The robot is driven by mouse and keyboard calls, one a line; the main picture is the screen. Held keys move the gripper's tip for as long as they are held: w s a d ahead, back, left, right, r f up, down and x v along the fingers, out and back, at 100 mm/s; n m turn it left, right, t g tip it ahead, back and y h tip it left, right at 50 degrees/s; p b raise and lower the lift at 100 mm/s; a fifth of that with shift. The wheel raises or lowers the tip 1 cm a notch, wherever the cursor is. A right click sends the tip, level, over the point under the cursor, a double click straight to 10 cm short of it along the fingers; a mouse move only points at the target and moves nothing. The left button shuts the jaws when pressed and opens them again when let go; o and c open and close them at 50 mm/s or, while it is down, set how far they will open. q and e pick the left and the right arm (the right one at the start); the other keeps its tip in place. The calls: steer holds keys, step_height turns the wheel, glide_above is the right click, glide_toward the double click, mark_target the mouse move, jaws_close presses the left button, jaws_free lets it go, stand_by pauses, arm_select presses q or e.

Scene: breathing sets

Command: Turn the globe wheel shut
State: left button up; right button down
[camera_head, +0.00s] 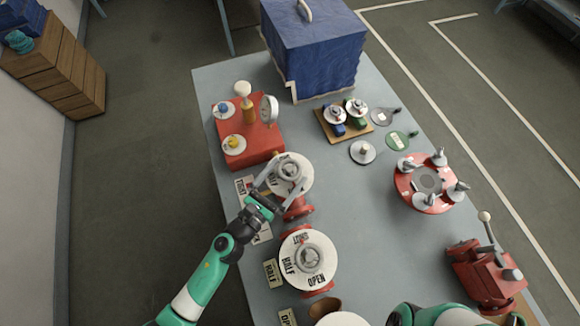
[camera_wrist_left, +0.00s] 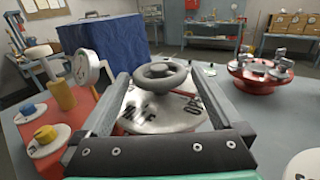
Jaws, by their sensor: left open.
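A grey handwheel (camera_wrist_left: 162,75) sits above a round white dial plate (camera_head: 298,160) on a red valve body (camera_head: 298,208). The dial carries the words HALF and OPEN in the left wrist view, and a thin red pointer shows beside the wheel. My left gripper (camera_head: 287,177) is open over this dial. In the left wrist view its two fingers (camera_wrist_left: 165,90) stand on either side of the wheel, with gaps visible. A second valve with a white dial (camera_head: 322,262) marked SHUT, HALF and OPEN stands nearer the front. My right gripper is out of sight; only part of my right arm shows.
A red box with a gauge (camera_head: 268,111) and knobs stands close behind the valve. A blue case (camera_head: 315,45) is at the back. A red round stand (camera_head: 427,190) and a red lever device (camera_head: 487,275) are on the right. The table's middle is mostly clear.

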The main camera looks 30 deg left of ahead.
arm_select(q)
steer(key=shift+w+d, duration=0.2)
steer(key=shift+w, duration=0.9)
steer(key=c, duration=1.2)
steer(key=shift+o, duration=0.2)
